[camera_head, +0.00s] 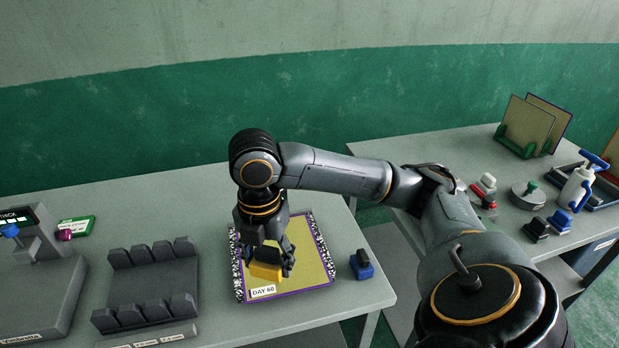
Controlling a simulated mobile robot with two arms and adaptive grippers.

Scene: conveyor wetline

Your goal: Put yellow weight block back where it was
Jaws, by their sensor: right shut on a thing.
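The yellow weight block (264,271) is between the fingers of my right gripper (267,262), which is shut on it. The gripper points down over a yellow board (312,268) with a purple edge and a "DAY 60" label, lying on the left table. I cannot tell whether the block touches the board or hangs just above it. The fingers hide part of the block. My left gripper is not in view.
A blue-and-black block (362,265) stands right of the board. A dark grey slotted rack (150,285) and a grey device (40,285) are to the left. The right table (440,150) holds stamps, a bottle and upright boards. A gap separates the tables.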

